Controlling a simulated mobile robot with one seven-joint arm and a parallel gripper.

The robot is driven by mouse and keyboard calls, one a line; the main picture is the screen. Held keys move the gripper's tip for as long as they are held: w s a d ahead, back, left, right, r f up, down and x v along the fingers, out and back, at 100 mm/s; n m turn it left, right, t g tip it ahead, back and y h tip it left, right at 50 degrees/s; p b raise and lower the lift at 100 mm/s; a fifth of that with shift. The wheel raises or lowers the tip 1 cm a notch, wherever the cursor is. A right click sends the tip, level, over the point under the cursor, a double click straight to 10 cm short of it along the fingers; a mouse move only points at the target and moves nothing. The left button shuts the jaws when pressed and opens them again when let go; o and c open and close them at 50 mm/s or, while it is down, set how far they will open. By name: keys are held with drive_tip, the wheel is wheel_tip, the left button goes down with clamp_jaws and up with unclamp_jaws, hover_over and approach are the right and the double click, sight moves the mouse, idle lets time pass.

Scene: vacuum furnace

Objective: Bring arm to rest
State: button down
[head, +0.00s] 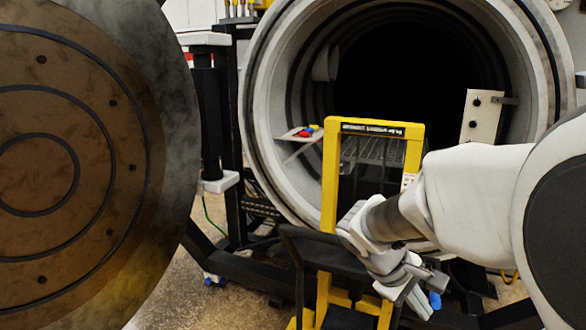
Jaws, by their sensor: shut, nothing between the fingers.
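My arm reaches in from the right edge of the head view. My gripper (424,300) hangs at its end, pointing down and to the right, with its fingers shut and nothing visible between them. It is in front of the lower part of a yellow frame (331,180) and a black cart (303,262). The fingertips are small in the picture, and one blue part shows near them. The arm covers part of the furnace's lower right rim.
The round furnace opening (262,120) stands open behind the yellow frame, dark inside. Its large round door (100,190) is swung out at the left. A white shelf (297,133) with red and blue items is inside the opening. Bare floor (215,235) shows between door and cart.

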drive_tip(key=s+a+r+m+t+y+p, duration=0.2)
drive_tip(key=s+a+r+m+y, duration=0.1)
drive_tip(key=s, duration=0.4)
drive_tip(key=s+a+r+m+t+y+p, duration=0.2)
drive_tip(key=s+a+r+m+y, duration=0.1)
drive_tip(key=s+a+r, duration=0.3)
drive_tip(key=shift+s+r+m+y, duration=0.3)
drive_tip(key=shift+s+r+y, duration=0.25)
drive_tip(key=shift+r, duration=0.4)
